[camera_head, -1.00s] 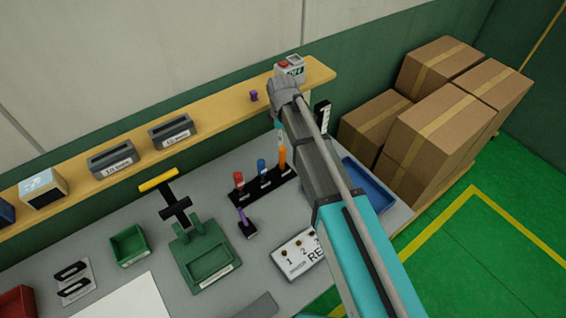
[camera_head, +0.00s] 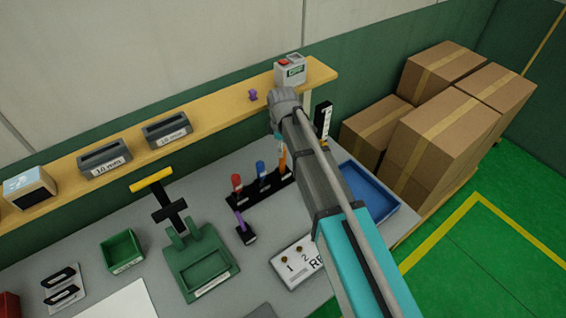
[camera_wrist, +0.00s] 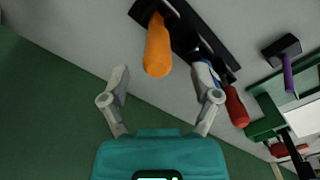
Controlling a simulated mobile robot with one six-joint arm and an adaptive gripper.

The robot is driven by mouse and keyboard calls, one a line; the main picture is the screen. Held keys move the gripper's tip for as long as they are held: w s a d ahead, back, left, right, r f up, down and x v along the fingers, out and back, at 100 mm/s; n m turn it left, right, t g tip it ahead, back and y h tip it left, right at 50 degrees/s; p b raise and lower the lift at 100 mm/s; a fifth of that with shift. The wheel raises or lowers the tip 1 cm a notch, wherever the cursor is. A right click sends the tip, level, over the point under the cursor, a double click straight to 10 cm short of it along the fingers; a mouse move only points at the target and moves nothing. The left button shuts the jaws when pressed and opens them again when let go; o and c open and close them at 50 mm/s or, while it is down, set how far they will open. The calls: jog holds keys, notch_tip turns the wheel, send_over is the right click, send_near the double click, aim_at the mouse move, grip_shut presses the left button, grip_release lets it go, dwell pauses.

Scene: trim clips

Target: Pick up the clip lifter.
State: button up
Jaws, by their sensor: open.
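A black rack (camera_head: 233,203) on the grey bench holds upright tools with red (camera_head: 237,183), blue (camera_head: 261,169) and orange (camera_head: 283,160) handles. I cannot tell by sight which tool is the clip lifter. In the wrist view, the orange handle (camera_wrist: 158,48) points towards my gripper (camera_wrist: 160,76). Its end lies between the lines of the two spread fingers, with gaps on both sides. The right finger overlaps part of the blue handle (camera_wrist: 206,75); the red handle (camera_wrist: 236,108) is farther right. My gripper is open and empty. In the head view my arm mostly hides it.
A purple tool in a black stand (camera_head: 247,236) is in front of the rack. A green fixture (camera_head: 203,262), a green bin (camera_head: 122,250) and a blue tray (camera_head: 372,195) stand on the bench. A wooden shelf (camera_head: 215,112) runs behind. Cartons (camera_head: 440,130) are at right.

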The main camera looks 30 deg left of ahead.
aim_at(282, 162)
jog(key=shift+f, duration=0.15)
jog(key=shift+a+f+b, duration=0.1)
jog(key=shift+f+b, duration=2.4)
jog(key=shift+b, duration=0.1)
grip_shut()
